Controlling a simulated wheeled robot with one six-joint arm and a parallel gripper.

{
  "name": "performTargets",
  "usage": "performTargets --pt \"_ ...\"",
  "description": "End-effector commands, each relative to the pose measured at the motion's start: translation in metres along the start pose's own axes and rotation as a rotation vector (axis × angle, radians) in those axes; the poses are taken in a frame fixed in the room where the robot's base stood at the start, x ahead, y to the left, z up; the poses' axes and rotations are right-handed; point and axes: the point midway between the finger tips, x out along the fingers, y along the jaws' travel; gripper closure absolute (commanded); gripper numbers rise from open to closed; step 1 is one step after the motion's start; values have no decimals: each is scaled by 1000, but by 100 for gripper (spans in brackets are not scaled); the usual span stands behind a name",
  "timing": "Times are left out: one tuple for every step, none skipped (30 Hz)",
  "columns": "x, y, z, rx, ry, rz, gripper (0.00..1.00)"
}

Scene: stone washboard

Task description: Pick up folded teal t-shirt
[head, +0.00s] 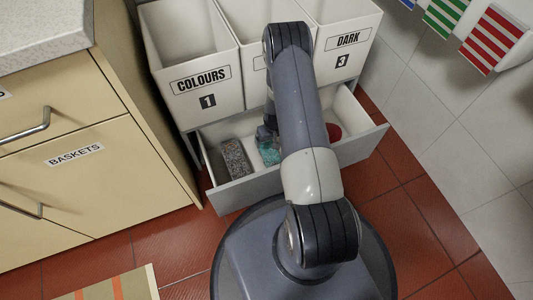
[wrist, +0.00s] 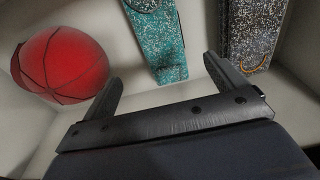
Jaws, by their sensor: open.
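The folded teal t-shirt (head: 269,153) is a speckled teal bundle lying in the open drawer, partly hidden by my arm in the head view. In the wrist view the teal t-shirt (wrist: 160,42) is a long strip running up out of the top edge, with a dark patch at its upper end. My gripper (wrist: 161,70) is open and empty, with its fingers spread to either side of the t-shirt's near end in the picture. I cannot tell how far above the t-shirt the fingers are. In the head view my gripper is mostly hidden behind my arm.
The drawer (head: 235,193) also holds a grey speckled folded item (wrist: 256,30) to the right in the wrist view and a red rounded item (wrist: 66,65) to the left. White bins (head: 207,98) stand behind the drawer. A beige cabinet (head: 100,185) is close on the left.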

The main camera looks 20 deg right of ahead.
Motion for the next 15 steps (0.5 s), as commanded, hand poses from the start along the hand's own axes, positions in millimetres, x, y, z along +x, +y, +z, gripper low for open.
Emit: performTargets --pt "10 0 2 0 -3 -1 8" --pt "15 -1 2 0 -2 -1 8" --pt "22 -1 2 0 -2 -1 8" --pt "27 -1 2 0 -3 -1 8" --pt "32 -1 2 0 -3 -1 8" --pt "38 -1 2 -1 -2 -1 8" --pt "42 -1 2 -1 -2 -1 8" --pt "45 -1 2 -1 -2 -1 8" --pt "47 -1 2 -1 -2 -1 8" --pt "48 -1 2 -1 -1 -1 8" --pt "50 -1 2 0 -1 -1 8" --pt "52 -1 2 -1 -1 -1 8" --pt "55 -2 3 -1 -1 -1 8" --pt "59 -2 4 -1 -2 -1 8" --pt "65 -3 5 -1 -2 -1 8"
